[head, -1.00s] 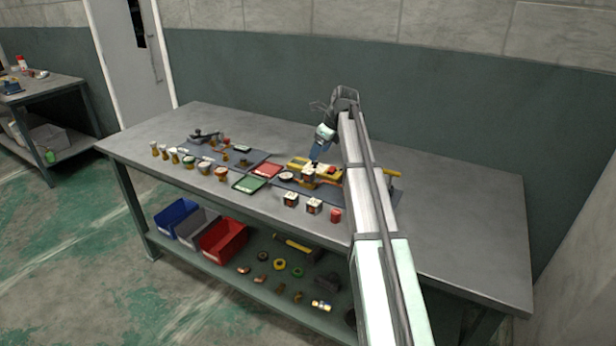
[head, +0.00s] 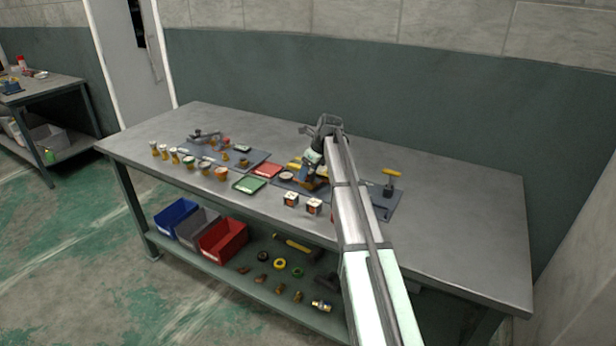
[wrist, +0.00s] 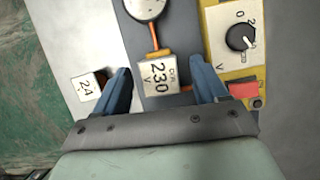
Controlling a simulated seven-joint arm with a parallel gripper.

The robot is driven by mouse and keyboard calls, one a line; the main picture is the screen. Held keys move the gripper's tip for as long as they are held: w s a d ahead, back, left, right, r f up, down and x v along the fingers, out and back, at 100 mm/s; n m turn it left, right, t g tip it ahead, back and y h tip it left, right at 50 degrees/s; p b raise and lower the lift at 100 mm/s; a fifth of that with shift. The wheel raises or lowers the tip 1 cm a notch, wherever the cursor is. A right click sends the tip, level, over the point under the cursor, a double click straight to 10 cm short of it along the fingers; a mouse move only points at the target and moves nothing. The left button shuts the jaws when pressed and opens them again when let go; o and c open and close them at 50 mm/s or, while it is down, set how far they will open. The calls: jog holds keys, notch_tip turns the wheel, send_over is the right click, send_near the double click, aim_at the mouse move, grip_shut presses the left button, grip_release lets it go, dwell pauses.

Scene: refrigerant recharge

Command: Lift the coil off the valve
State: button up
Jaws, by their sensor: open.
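The coil (wrist: 157,78) is a pale block marked 230 V with an orange top edge, seen in the wrist view. It lies between the two blue fingers of my gripper (wrist: 160,68), which is open, with a finger on each side. The left finger stands apart from it; I cannot tell whether the right one touches. The valve under the coil is hidden. In the head view my gripper (head: 318,181) is low over the dark mat (head: 374,208), and my arm covers much of that spot.
A smaller block marked 24 (wrist: 86,85) lies left of my left finger. A yellow-framed unit with a black dial (wrist: 238,38) and a red part (wrist: 243,90) sit close on the right. A round white disc (wrist: 146,7) lies beyond the coil. Red (head: 266,171) and green trays (head: 249,185) lie left.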

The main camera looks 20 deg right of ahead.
jog(key=shift+w+a+f, duration=0.1)
jog(key=shift+a+f, duration=0.05)
jog(key=shift+f, duration=0.3)
jog(key=shift+c, duration=0.2)
jog(key=c, duration=1.1)
